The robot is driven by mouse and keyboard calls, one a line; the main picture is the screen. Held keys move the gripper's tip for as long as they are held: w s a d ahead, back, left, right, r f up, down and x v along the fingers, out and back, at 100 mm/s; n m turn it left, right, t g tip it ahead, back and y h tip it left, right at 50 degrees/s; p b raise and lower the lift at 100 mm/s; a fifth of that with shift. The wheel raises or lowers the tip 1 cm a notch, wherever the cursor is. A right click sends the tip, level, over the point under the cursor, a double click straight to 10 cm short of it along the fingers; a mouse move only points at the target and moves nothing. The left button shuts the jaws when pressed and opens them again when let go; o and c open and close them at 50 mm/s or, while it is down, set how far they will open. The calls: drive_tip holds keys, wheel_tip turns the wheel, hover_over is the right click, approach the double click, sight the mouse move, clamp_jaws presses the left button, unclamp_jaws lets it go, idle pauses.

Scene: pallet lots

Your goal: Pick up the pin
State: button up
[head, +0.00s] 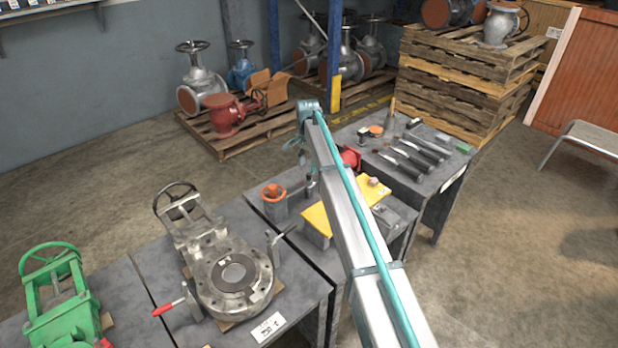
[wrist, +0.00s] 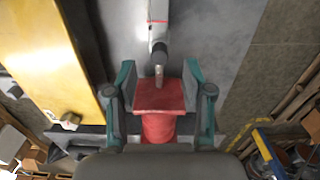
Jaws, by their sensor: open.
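My gripper (wrist: 158,68) shows in the wrist view with its two teal and grey fingers apart. A red block with a round red body (wrist: 158,95) lies between the fingers, with gaps at its sides. A slim piece with a dark collar and a metal tip (wrist: 159,72) lies just beyond the block; it may be the pin, but I cannot tell for sure. In the head view a red part (head: 350,158) shows beside my arm, behind the yellow plate (head: 318,218).
The yellow plate is at the left in the wrist view (wrist: 45,60). Several dark-handled tools (head: 420,153) lie on the right bench. An orange part (head: 272,192) stands left of the plate. A flanged valve (head: 235,275) sits on the near bench. A blue post (head: 333,50) stands behind.

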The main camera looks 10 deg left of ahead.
sight(309, 174)
drive_tip(key=f, duration=0.2)
drive_tip(key=f+p, duration=0.1)
drive_tip(key=f, duration=0.2)
drive_tip(key=shift+w+d, duration=0.15)
drive_tip(key=shift+d, duration=0.05)
clamp_jaws()
